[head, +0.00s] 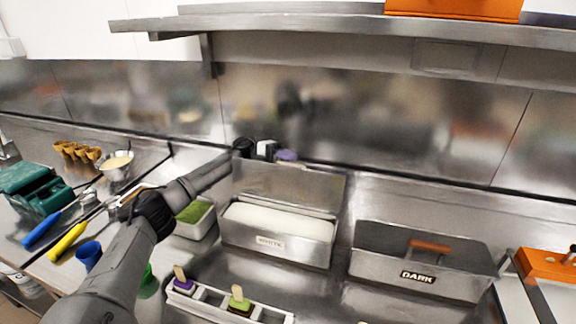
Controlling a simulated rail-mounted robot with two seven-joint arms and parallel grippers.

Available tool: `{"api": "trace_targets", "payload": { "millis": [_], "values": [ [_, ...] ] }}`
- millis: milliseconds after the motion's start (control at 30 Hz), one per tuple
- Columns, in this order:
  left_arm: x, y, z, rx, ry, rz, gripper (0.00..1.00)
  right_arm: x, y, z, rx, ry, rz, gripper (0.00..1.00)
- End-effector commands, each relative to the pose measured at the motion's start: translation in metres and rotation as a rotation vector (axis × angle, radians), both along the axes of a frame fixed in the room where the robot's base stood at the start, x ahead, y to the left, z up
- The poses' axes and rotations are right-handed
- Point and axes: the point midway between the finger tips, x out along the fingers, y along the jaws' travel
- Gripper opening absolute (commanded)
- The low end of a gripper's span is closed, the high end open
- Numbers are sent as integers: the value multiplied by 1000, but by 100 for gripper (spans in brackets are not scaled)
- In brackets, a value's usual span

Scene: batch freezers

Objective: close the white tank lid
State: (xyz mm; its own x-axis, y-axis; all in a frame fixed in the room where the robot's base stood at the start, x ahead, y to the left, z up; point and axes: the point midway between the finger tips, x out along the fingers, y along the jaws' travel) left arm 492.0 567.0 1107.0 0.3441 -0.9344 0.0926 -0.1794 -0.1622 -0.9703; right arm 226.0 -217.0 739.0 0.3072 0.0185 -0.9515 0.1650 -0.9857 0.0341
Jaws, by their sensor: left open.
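The white tank (262,254) is a steel box labelled WHITE, with pale liquid inside. Its steel lid (300,186) stands raised along the tank's back edge, leaving the tank uncovered. My left arm reaches in from the lower left. My left gripper (272,152) is at the top edge of the raised lid, near its left end and partly behind it. The gripper is open and small in view. I cannot tell whether it touches the lid. My right gripper is not in view.
A steel DARK tank (380,272) stands to the right. A container of green stuff (197,226) sits just left of the white tank. A white rack (270,314) with popsicles is in front. A steel shelf (340,26) hangs above; the backsplash is close behind.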

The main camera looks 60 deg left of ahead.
Motion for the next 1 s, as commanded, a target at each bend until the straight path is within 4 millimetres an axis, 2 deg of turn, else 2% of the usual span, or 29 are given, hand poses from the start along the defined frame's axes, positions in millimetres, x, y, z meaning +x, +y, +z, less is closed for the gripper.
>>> {"api": "trace_targets", "payload": {
  "millis": [67, 500, 1000],
  "values": [
    [0, 0, 0, 0, 0, 0, 43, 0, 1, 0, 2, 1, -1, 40],
    [0, 0, 0, 0, 0, 0, 0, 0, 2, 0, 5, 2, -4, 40],
    [3, -4, 3, 15, -18, -7, 0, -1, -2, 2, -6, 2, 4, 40]
  ]
}}
